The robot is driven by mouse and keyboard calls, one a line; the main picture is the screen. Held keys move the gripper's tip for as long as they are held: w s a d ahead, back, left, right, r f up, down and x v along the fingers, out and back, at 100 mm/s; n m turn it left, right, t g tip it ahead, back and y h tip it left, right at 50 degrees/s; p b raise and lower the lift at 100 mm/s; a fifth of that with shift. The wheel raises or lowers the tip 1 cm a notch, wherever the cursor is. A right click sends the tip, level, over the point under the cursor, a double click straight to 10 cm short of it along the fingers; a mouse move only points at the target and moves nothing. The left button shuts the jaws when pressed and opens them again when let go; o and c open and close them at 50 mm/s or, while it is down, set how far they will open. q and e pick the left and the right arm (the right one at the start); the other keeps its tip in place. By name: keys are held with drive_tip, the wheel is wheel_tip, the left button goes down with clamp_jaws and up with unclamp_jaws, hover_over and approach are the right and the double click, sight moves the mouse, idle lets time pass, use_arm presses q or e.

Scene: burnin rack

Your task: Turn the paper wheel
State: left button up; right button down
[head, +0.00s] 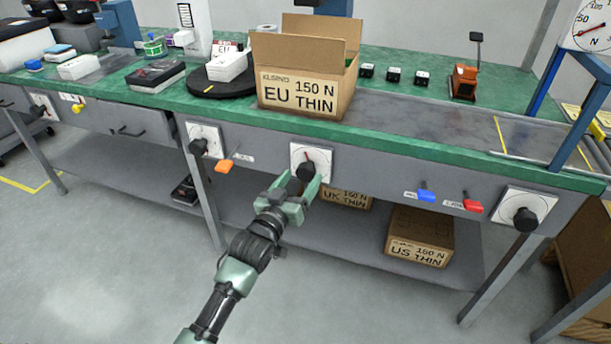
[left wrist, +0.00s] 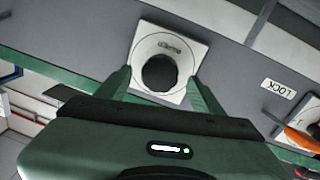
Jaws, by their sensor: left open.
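A black round wheel (head: 305,172) on a square white dial plate (head: 323,155) sits on the grey front panel of the bench, at the middle. Its plate carries small lettering too small to read, so I cannot tell whether it is the paper wheel. My left gripper (head: 297,188) is open in front of this wheel. In the left wrist view the open fingers (left wrist: 161,92) stand to either side of the black wheel (left wrist: 158,73), below its plate (left wrist: 146,46). I cannot tell whether they touch it. My right gripper is not in view.
Similar black knobs on white plates sit left (head: 198,147) and far right (head: 525,219). An orange lever (head: 224,167) is left of the middle wheel; blue (head: 427,196) and red (head: 473,206) levers are right. An open EU THIN carton (head: 300,95) stands on the bench above.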

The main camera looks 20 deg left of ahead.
sight(304, 175)
use_arm(q)
drive_tip(key=shift+w+d+b, duration=0.15)
drive_tip(key=shift+w, duration=0.75)
drive_tip(key=shift+w+d+b, duration=0.1)
drive_tip(key=shift+w+b, duration=0.05)
drive_tip(key=shift+w, duration=0.75)
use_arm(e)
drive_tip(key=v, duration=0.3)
use_arm(q)
drive_tip(key=c, duration=1.3)
drive_tip(key=shift+c, duration=0.2)
drive_tip(key=shift+m+p, duration=1)
drive_tip(key=shift+p, duration=0.25)
drive_tip(key=shift+f+m+p, duration=0.1)
drive_tip(key=shift+m+p, duration=0.75)
drive_tip(key=shift+m, duration=0.35)
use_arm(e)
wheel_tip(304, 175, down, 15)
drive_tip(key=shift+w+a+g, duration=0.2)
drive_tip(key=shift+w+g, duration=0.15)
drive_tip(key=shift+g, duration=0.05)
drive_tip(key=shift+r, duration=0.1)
